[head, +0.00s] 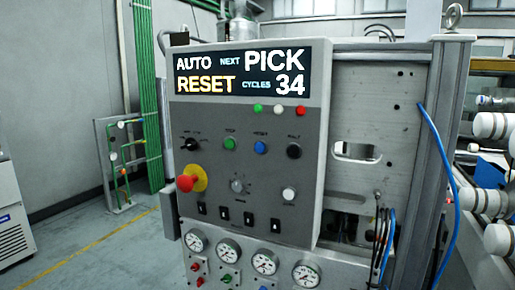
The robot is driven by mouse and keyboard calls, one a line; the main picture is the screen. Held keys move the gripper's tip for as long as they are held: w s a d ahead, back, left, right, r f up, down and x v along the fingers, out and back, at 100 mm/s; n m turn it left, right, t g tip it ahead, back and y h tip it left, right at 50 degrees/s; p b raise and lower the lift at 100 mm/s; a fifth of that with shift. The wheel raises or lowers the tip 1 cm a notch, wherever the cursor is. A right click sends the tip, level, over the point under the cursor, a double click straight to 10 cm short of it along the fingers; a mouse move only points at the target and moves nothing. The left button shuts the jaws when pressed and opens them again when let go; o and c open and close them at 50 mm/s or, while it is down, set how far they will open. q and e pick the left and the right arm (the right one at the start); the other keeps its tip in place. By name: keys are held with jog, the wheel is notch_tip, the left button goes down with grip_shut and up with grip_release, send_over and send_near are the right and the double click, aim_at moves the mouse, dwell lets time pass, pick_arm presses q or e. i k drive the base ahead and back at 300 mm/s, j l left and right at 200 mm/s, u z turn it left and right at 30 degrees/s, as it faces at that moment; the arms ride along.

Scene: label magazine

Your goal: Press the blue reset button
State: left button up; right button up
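The blue reset button (260,147) is a small round button in the upper row of the grey control panel (212,128). A green button (230,143) is to its left and a black button or knob (294,150) to its right. The display (242,76) above reads AUTO, NEXT PICK, RESET in yellow, and CYCLES 34. Neither of my grippers shows in the head view. Nothing covers the blue button.
A red emergency knob on a yellow base (191,179) sticks out at the panel's lower left. Pressure gauges (265,262) sit below the panel. A blue cable (452,185) hangs at the right, near white rollers (490,125). Open floor (100,250) lies to the left.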

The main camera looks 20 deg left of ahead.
aim_at(260, 147)
jog(key=i+j, duration=0.1)
jog(key=j, duration=0.6)
jog(key=i+j+z, duration=0.15)
jog(key=j, duration=0.55)
